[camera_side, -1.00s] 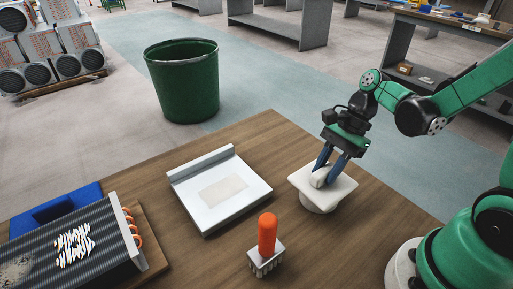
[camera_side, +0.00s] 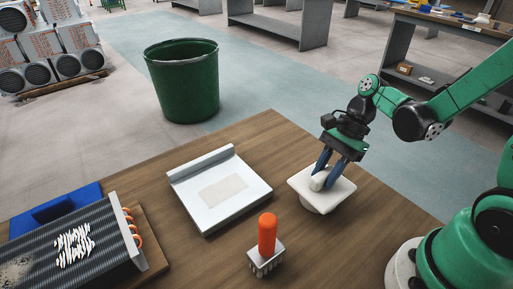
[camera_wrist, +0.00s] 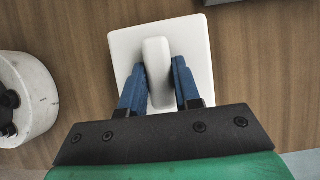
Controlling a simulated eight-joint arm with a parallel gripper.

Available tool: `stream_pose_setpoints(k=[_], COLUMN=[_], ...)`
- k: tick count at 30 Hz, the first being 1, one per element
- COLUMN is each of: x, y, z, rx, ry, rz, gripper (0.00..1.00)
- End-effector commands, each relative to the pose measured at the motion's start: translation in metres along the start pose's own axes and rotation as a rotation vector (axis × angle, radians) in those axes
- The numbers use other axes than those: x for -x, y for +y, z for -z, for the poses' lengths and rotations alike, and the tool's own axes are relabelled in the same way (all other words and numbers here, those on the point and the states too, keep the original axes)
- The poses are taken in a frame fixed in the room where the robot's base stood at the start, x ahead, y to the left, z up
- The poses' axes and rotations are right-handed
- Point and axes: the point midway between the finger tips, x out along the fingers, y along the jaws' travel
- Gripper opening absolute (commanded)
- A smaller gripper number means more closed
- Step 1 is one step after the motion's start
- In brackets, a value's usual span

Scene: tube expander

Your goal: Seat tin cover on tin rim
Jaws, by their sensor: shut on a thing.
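The tin cover (camera_side: 338,190) is a white square plate with a raised bar handle (camera_wrist: 157,70) across its middle. My gripper (camera_side: 325,178) comes from above with its blue fingers on either side of the handle, shut on it. In the wrist view my gripper (camera_wrist: 159,75) has one finger along each side of the handle. A white rounded part (camera_side: 317,208) shows under the cover's near edge. I cannot tell whether this is the tin or the cover's underside. The tin rim is hidden, and contact beneath the cover cannot be seen.
A flat pale tray-like device (camera_side: 225,191) lies left of the cover. An orange-handled comb tool (camera_side: 267,238) stands in front. A finned coil (camera_side: 75,246) and a blue block (camera_side: 55,207) are at left. Bare wood table (camera_side: 270,135) lies behind; a green bin (camera_side: 184,85) stands beyond.

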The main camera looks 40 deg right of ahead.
Motion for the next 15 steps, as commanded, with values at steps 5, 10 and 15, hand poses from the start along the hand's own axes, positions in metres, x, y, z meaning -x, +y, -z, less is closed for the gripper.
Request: stream_pose_setpoints(k=[5,10,15], x=[0.0000,0.0000,0.0000], y=[0.0001,0.0002,0.0002], z=[0.0000,0.0000,0.0000], rx=[0.000,0.000,0.000], ry=[0.000,0.000,0.000], rz=[0.000,0.000,0.000], gripper=[0.00,0.00,0.50])
